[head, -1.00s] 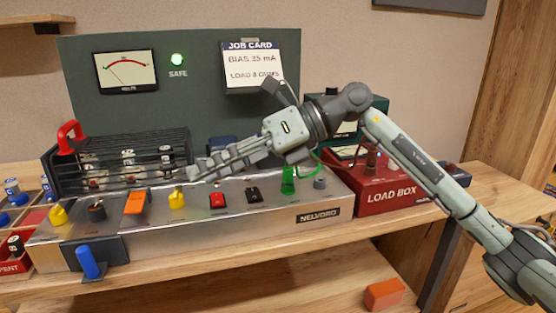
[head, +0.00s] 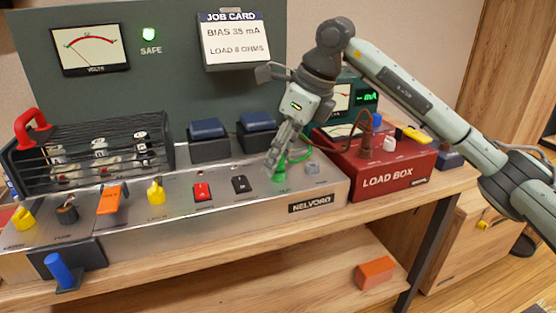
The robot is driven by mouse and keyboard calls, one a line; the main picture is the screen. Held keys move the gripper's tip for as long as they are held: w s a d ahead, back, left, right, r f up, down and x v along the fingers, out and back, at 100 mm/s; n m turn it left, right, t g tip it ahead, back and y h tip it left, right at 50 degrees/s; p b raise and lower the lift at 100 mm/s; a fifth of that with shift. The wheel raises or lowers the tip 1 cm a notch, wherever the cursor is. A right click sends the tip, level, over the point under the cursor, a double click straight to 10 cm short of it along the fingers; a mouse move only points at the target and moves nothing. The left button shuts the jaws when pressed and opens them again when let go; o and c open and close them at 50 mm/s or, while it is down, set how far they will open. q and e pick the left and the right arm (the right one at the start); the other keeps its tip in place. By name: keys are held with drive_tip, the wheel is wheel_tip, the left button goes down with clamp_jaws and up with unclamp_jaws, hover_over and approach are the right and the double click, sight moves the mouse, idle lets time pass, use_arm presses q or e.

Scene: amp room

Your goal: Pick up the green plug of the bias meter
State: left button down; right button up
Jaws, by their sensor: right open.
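The green plug (head: 279,176) stands upright in the top of the silver NELVORO amplifier (head: 240,205), near its right end. A green cable (head: 303,155) runs from it toward the bias meter (head: 367,97), a dark green box with a green "mA" display, partly hidden behind my right arm. My right gripper (head: 274,161) points down at the plug, with its open fingers at the plug's upper part. The fingers cover some of the plug, and I cannot tell if they touch it. My left gripper is not in view.
The red load box (head: 388,178) stands just right of the amplifier, with a brown cable above it. A grey knob (head: 312,168) sits close right of the plug, and a black switch (head: 241,184) to its left. Dark blue-topped transformers (head: 257,121) stand behind. An orange block (head: 375,272) lies below.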

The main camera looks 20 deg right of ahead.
drive_tip(key=shift+f, duration=0.2)
clamp_jaws()
drive_tip(key=shift+r, duration=0.15)
